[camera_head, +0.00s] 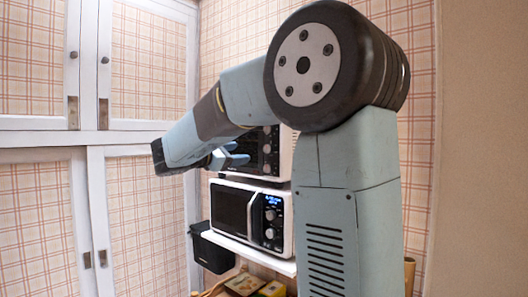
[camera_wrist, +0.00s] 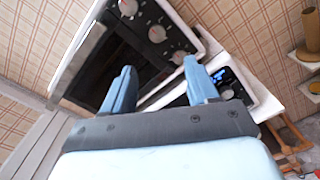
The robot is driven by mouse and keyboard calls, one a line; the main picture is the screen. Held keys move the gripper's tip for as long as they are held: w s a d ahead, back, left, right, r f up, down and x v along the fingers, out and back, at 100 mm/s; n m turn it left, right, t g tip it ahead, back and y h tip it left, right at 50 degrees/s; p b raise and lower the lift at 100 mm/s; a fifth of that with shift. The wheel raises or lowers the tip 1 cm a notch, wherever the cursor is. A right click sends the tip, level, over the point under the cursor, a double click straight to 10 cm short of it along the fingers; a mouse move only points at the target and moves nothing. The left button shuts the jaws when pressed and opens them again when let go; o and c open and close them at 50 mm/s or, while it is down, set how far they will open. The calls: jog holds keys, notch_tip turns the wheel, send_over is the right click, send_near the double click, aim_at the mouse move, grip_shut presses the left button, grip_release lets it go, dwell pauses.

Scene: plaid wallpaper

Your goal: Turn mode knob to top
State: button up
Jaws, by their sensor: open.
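A dark-fronted white oven (camera_head: 285,160) stands on top of a white microwave (camera_head: 232,189) and is partly hidden by my arm. In the wrist view, the upper oven's control panel (camera_wrist: 143,20) carries round silver knobs, an upper one (camera_wrist: 128,7), a middle one (camera_wrist: 157,33) and a lower one (camera_wrist: 178,57). I cannot read which is the mode knob. The lower microwave has knobs and a lit blue display (camera_head: 273,200), also visible in the wrist view (camera_wrist: 226,76). My gripper (camera_wrist: 160,72) is open and empty, in front of the upper oven; it shows in the head view (camera_head: 232,156). It appears apart from the knobs.
White cabinets (camera_head: 90,140) with plaid panels fill the left. The microwaves stand on a white shelf (camera_head: 250,254), with a black container (camera_head: 212,252) at its left. Small boxes (camera_head: 246,284) lie below. A brown stand (camera_wrist: 309,50) is at the wrist view's right.

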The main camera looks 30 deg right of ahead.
aim_at(266, 150)
jog(key=x, duration=1.3)
jog(key=shift+w+d+r, duration=0.2)
jog(key=shift+w+d, duration=0.05)
jog(key=shift+d, duration=0.05)
jog(key=shift+c, duration=0.3)
jog(key=c, duration=1)
